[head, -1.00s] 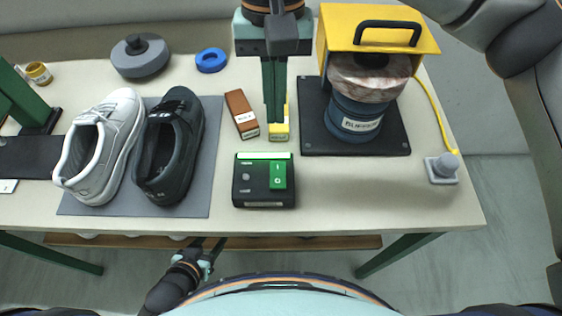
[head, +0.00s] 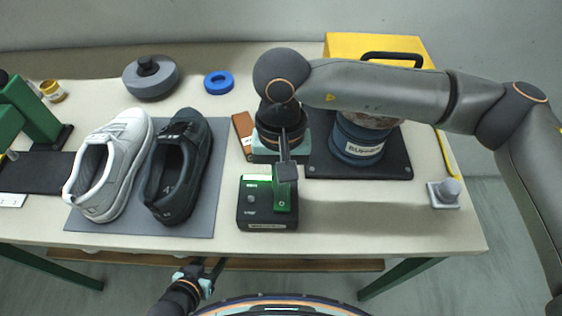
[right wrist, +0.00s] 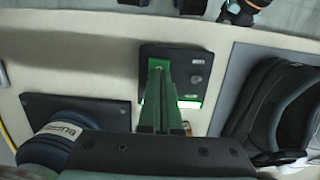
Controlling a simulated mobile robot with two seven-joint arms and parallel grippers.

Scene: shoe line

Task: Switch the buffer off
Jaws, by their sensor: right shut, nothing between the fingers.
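The box also shows in the right wrist view (right wrist: 200,58). My right gripper (head: 284,180) is shut and empty, with its green fingers pointing down over the switch and hiding part of it. I cannot tell whether they touch it. My left gripper (head: 207,271) is open and empty below the table's front edge.
A white shoe (head: 108,165) and a dark shoe (head: 178,165) sit on a grey mat (head: 205,215) left of the box. A brown block (head: 242,132) is behind the box. A grey button unit (head: 446,194) is at the right.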

